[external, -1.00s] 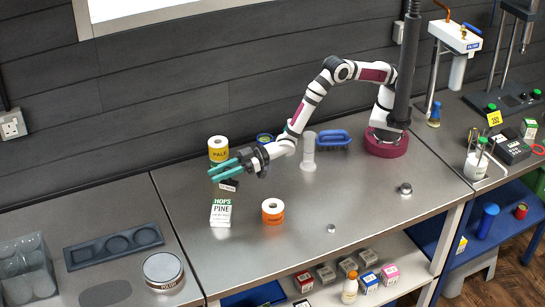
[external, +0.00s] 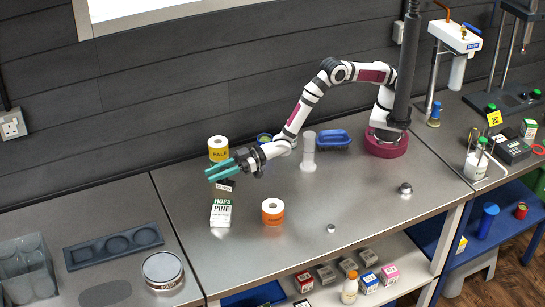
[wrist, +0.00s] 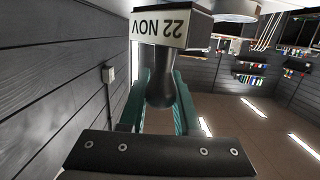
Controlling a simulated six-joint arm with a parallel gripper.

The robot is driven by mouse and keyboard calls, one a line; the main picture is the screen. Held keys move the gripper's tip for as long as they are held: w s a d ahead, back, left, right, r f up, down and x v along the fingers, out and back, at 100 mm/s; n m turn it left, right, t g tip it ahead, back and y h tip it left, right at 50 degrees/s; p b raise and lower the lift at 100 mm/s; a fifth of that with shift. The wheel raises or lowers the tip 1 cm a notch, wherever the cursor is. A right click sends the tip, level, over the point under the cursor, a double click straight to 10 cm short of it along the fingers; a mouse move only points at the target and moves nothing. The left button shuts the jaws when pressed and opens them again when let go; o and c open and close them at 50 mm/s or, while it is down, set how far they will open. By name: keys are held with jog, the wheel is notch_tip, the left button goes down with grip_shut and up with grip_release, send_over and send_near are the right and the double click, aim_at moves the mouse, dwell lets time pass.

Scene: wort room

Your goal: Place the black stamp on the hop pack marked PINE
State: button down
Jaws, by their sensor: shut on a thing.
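The hop pack marked PINE (external: 221,213) is a white and dark green box standing on the steel bench in the external view. My gripper (external: 216,171) has teal fingers and is shut on the black stamp (external: 226,184). The stamp hangs below the fingers, behind the pack and apart from it as far as I can tell. In the wrist view the stamp (wrist: 172,28) sits between the teal fingers, with a pale label reading 22 NOV. Its dark handle (wrist: 159,85) points toward the gripper's palm.
A grey tray (external: 114,248) and round tin (external: 162,271) lie left.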

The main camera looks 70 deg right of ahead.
aim_at(225, 183)
jog(key=shift+s+a+f, duration=0.1)
jog(key=shift+a+f, duration=0.1)
jog(key=shift+f, duration=0.95)
jog(key=shift+s+a+f, duration=0.1)
jog(key=shift+a+f, duration=0.05)
jog(key=shift+f, duration=0.95)
jog(key=shift+f, duration=0.1)
jog(key=c, duration=0.6)
grip_release()
